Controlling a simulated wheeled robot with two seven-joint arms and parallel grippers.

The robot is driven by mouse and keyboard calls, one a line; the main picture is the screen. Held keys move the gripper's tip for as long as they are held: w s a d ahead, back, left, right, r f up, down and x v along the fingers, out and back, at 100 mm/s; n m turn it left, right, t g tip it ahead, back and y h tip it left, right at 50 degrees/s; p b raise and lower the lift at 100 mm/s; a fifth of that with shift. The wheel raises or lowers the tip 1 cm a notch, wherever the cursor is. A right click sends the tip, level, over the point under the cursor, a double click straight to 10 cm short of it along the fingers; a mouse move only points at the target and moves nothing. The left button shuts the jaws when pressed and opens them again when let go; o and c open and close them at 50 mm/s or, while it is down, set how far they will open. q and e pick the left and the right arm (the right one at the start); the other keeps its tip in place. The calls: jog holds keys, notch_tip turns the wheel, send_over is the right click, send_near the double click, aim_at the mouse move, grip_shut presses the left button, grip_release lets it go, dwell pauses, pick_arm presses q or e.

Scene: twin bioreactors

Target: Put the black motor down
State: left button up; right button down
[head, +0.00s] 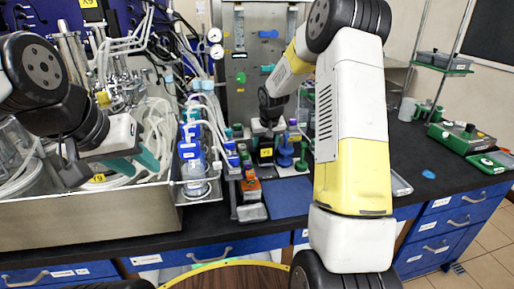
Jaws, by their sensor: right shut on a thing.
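My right gripper (268,128) points down over the back of the bench, in front of the grey metal panel. It is shut on the black motor (265,146), a small dark block just under it. The fingers are small and partly hidden, and I cannot tell whether the motor touches what is below it. My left gripper (98,166) is at the left, above the metal tray. One dark finger stands well out to its left side, and it looks open and empty.
The metal tray (95,220) with tubing and glassware fills the left. Blue-capped bottles (190,150) and blue and green fittings (286,152) stand close around the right gripper. Green-based devices (460,138) stand at the right.

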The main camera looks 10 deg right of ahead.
aim_at(264, 153)
jog(key=shift+f, duration=1.6)
jog(key=shift+f, duration=0.15)
jog(key=c, duration=0.8)
grip_release()
jog(key=shift+f, duration=0.1)
jog(key=s+f+v, duration=0.1)
jog(key=s+v, duration=0.1)
jog(key=v, duration=1.7)
jog(key=s+a+r+y, duration=0.1)
jog(key=s+a+r, duration=0.1)
jog(key=s, duration=1.1)
jog(key=s+a+r+t+y, duration=0.1)
jog(key=s+r, duration=0.4)
jog(key=s, duration=0.8)
jog(key=shift+s+a+r+t, duration=0.15)
jog(key=shift+s+a+t, duration=0.15)
jog(key=shift+s+a, duration=0.15)
